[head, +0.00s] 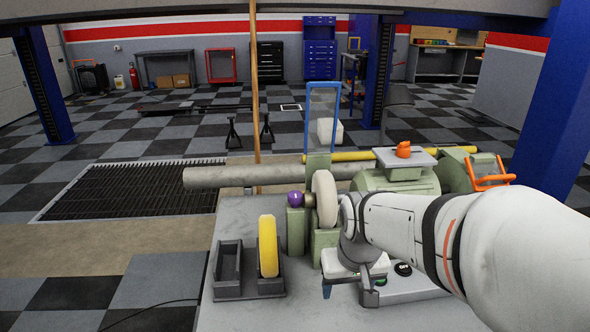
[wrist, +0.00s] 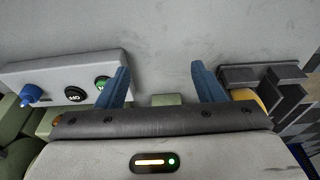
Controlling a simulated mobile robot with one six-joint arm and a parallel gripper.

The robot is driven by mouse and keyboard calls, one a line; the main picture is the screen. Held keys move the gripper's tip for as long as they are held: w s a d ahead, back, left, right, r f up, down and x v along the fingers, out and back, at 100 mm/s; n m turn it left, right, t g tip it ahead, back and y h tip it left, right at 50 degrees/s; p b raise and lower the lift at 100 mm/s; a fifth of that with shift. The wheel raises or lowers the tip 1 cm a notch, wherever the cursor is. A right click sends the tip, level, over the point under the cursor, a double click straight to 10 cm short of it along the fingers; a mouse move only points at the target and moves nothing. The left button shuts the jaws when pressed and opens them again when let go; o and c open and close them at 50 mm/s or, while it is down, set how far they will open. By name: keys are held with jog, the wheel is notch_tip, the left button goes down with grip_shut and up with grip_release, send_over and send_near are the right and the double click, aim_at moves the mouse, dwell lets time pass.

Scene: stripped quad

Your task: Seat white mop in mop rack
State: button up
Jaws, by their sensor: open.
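The white mop (head: 325,197) is a pale wheel standing upright at the left end of the green machine (head: 397,180), behind my gripper. A purple ball-shaped knob (head: 295,199) is just left of it. The dark grey mop rack (head: 228,266) is on the bench at left. Its left slot is empty and a yellow mop (head: 268,246) stands in its right slot. My gripper (head: 353,291) is right of the rack, in front of the machine, pointing down. In the wrist view its blue fingers (wrist: 163,86) are apart with nothing held. The rack (wrist: 268,78) shows there at right.
A control box (wrist: 62,82) with ON and OFF buttons and a blue knob is close beside my gripper. A clear guard with a blue frame (head: 322,87) rises over the white mop. A thick grey pipe (head: 235,176) crosses behind. The bench (head: 255,316) is bare in front of the rack.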

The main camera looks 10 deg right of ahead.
jog(key=w+r+t+p, duration=0.1)
jog(key=w+r+p, duration=1)
jog(key=w+r, duration=0.15)
notch_tip(320, 180, up, 4)
jog(key=t+p, duration=0.1)
jog(key=p, duration=0.5)
send_over(325, 174)
jog(key=s, duration=0.3)
jog(key=shift+w+p, duration=0.3)
jog(key=shift+p, duration=0.05)
jog(key=shift+w+f, duration=0.15)
jog(key=shift+f, duration=0.1)
jog(key=p+x, duration=0.2)
jog(key=x, duration=0.5)
jog(key=shift+w+f, duration=0.1)
jog(key=shift+w, duration=0.1)
grip_shut()
